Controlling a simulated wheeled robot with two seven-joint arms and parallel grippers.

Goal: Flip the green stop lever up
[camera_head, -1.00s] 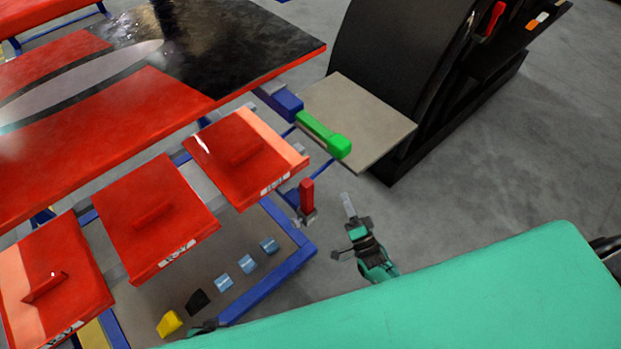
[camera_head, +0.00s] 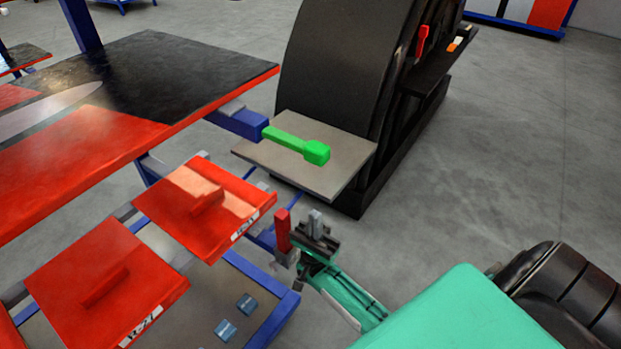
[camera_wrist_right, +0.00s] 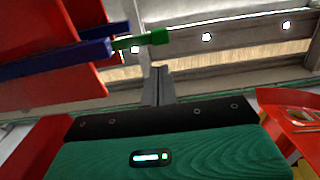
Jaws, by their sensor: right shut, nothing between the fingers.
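The green stop lever (camera_head: 297,145) sticks out to the right from the end of a blue bracket (camera_head: 240,122) at the corner of the big red and black panel. It lies roughly level, in front of a beige board. My right gripper (camera_head: 316,222) is shut and empty, below and a little right of the lever, apart from it. In the right wrist view the shut fingers (camera_wrist_right: 158,85) point up, and the green lever (camera_wrist_right: 145,41) shows beyond and above them. My left gripper is not in view.
A short red upright post (camera_head: 282,230) stands close beside my right gripper on the left. Red panels with handles (camera_head: 205,205) lie to the left. A black curved machine (camera_head: 335,70) with a beige board (camera_head: 310,165) stands behind the lever. Open floor lies at the right.

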